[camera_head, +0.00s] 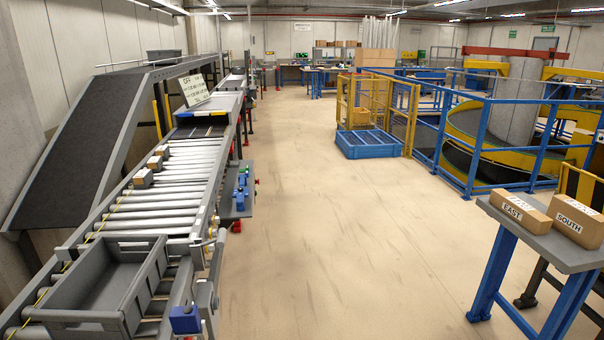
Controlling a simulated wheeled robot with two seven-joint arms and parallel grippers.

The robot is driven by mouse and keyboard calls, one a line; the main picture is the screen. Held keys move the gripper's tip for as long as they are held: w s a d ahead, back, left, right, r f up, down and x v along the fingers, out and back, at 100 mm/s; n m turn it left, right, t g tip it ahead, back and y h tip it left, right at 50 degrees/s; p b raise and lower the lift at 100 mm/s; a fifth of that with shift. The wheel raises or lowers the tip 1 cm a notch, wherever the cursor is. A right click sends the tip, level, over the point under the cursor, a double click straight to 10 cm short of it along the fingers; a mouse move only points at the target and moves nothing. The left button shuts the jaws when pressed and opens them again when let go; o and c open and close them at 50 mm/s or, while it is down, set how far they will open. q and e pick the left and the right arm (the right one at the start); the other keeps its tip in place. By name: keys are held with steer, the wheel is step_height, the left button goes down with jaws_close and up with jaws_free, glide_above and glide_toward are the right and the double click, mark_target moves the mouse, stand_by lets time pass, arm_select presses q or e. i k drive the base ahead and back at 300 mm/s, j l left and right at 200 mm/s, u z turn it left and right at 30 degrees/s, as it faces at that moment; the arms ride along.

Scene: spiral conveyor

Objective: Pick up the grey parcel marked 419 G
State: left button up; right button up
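I cannot make out any parcel marked 419 G in the head view. Three small brown parcels sit on the roller conveyor (150,222) at its left side: a near one (142,179), a middle one (155,163) and a far one (162,151). Their markings are too small to read. An open grey tote (143,285) stands at the near end of the rollers and looks empty. Neither of my grippers is in view.
A grey table (540,242) at the right holds brown boxes labelled EAST (519,211) and SOUTH (577,221). A dark inclined belt (80,145) rises at the left. Blue railings (470,140) and a yellow cage (385,105) stand beyond. The middle floor (330,220) is clear.

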mark_target(164, 151)
steer(key=i+l+z, duration=0.35)
steer(key=i, duration=0.4)
steer(key=i+l+z, duration=0.2)
steer(key=i, duration=0.2)
steer(key=i+j+u, duration=0.15)
steer(key=i+u, duration=0.3)
steer(key=i, duration=0.35)
steer(key=i+l+u, duration=0.15)
steer(key=i+u, duration=0.3)
steer(key=i, duration=0.35)
steer(key=i+u, duration=0.45)
steer(key=i+l+u, duration=0.1)
steer(key=i+u, duration=0.35)
steer(key=i, duration=0.2)
steer(key=i+l+u, duration=0.4)
steer(key=i, duration=0.15)
steer(key=i+u, duration=0.7)
steer(key=k+l, duration=0.05)
